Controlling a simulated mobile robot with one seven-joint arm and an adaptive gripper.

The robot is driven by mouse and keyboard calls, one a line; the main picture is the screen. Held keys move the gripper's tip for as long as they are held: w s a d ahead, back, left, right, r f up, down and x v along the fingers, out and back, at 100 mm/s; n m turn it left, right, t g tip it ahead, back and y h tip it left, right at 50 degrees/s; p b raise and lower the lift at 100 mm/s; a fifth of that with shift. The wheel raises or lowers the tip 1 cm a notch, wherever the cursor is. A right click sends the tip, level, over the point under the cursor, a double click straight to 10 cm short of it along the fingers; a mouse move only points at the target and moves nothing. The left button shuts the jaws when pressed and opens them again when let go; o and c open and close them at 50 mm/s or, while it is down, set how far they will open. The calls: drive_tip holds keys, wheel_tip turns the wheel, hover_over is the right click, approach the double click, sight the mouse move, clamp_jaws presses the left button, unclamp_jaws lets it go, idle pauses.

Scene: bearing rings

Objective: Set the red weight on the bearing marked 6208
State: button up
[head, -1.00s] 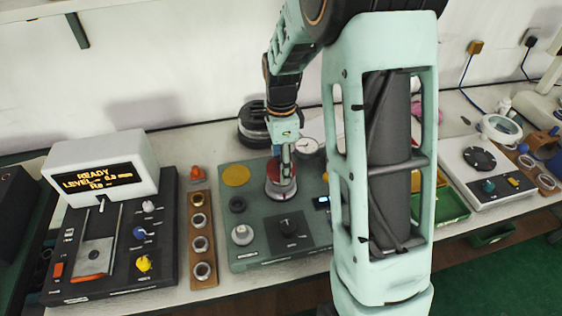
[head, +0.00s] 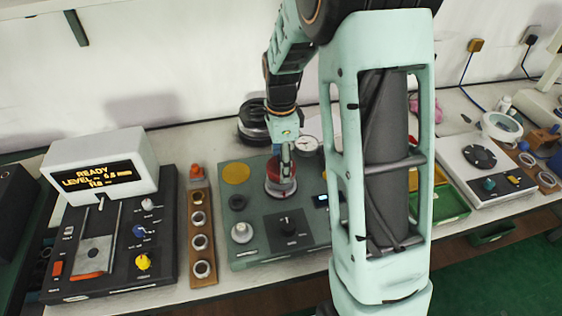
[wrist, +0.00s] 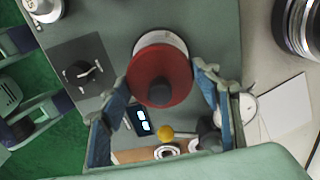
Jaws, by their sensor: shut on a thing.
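The red weight (wrist: 178,75) is a round red disc with a dark central knob, seen from above in the wrist view. My gripper (wrist: 163,82) has a finger on either side of it and is shut on it. In the head view my gripper (head: 287,160) points down at the green panel, with the red weight (head: 279,188) at its tips. A pale ring (wrist: 158,38) shows past the weight's edge; whether the weight touches it is unclear. No marking 6208 is readable.
The green panel (head: 250,260) carries a yellow disc (head: 236,174), knobs and a small display. A wooden strip (head: 202,284) with several metal rings lies left of it, beside a black console (head: 110,285) with a lit screen. A dark round stack (head: 254,124) stands behind.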

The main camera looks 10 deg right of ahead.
drive_tip(key=shift+f, duration=0.1)
idle(0.3)
drive_tip(key=shift+f+b, duration=0.35)
drive_tip(key=shift+f, duration=0.15)
idle(0.7)
drive_tip(key=o, duration=1.9)
drive_tip(key=shift+c, duration=0.2)
wheel_tip(320, 180, up, 12)
drive_tip(key=shift+r, duration=0.1)
